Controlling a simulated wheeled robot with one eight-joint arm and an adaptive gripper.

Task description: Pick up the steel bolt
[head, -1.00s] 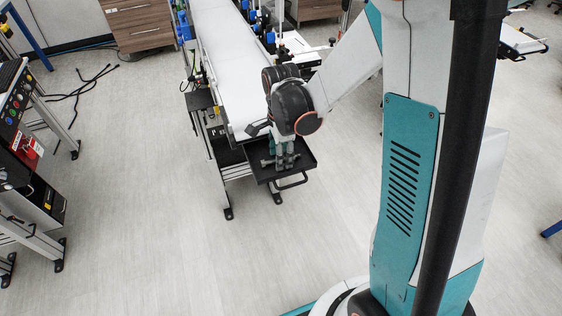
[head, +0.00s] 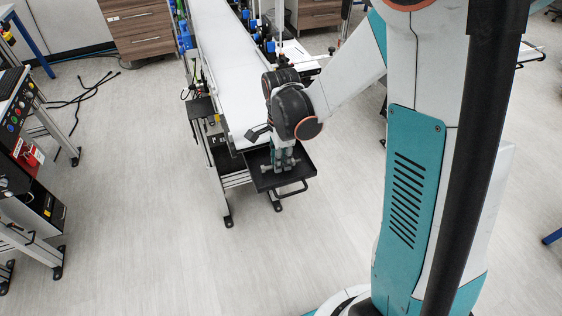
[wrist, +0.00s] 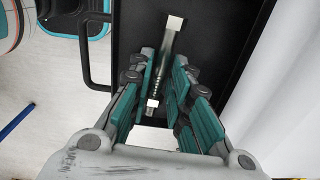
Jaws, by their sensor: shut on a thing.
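The steel bolt (wrist: 168,50) lies lengthwise between my gripper's teal-and-grey fingers in the wrist view, with its bright square-looking end past the fingertips. My gripper (wrist: 163,78) is shut on the bolt around its shank. In the head view, my gripper (head: 283,160) points down into the black tray (head: 268,184) at the conveyor's end. The bolt's end (head: 265,167) shows beside the fingers there. The bolt is at or just above the tray floor; I cannot tell whether it touches. Its middle is partly hidden by the fingers.
The white belt conveyor (head: 228,62) runs back from the tray. The tray has a raised rim and a front handle (head: 291,190). A control-panel stand (head: 38,195) is at the left. The grey floor (head: 150,240) in front of the conveyor is clear.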

